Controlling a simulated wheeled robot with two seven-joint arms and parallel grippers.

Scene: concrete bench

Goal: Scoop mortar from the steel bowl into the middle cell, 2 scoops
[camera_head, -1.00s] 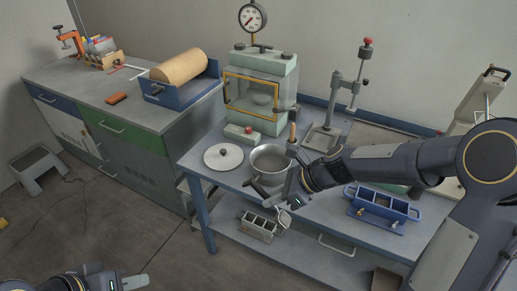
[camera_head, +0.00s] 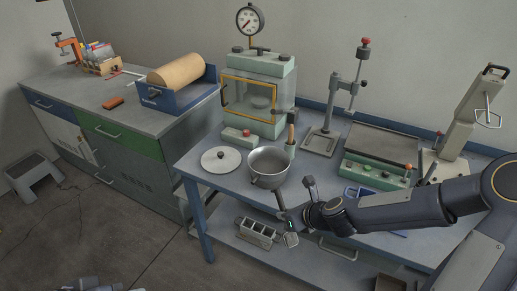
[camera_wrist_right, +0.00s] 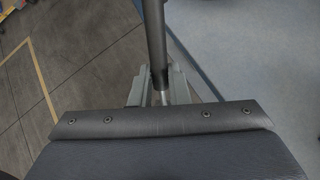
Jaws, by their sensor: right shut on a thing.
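The steel bowl (camera_head: 269,165) stands on the blue bench near its front left edge. Its contents are not clear. My right gripper (camera_head: 290,223) is at the bench's front edge, below and right of the bowl. It is shut on the scoop, whose dark handle (camera_head: 279,200) also shows between the jaws in the wrist view (camera_wrist_right: 154,45). I cannot make out any load on the scoop. The blue mould (camera_head: 352,192) is mostly hidden behind my right arm; its middle cell is not visible. My left gripper (camera_head: 92,284) barely shows at the bottom edge.
A white lid (camera_head: 221,159) lies left of the bowl. A wooden-handled tool in a holder (camera_head: 291,140) stands behind it, near a green glazed chamber (camera_head: 259,95). A green-based device (camera_head: 376,165) is behind my arm. A grey celled mould (camera_head: 258,231) sits on the lower shelf.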

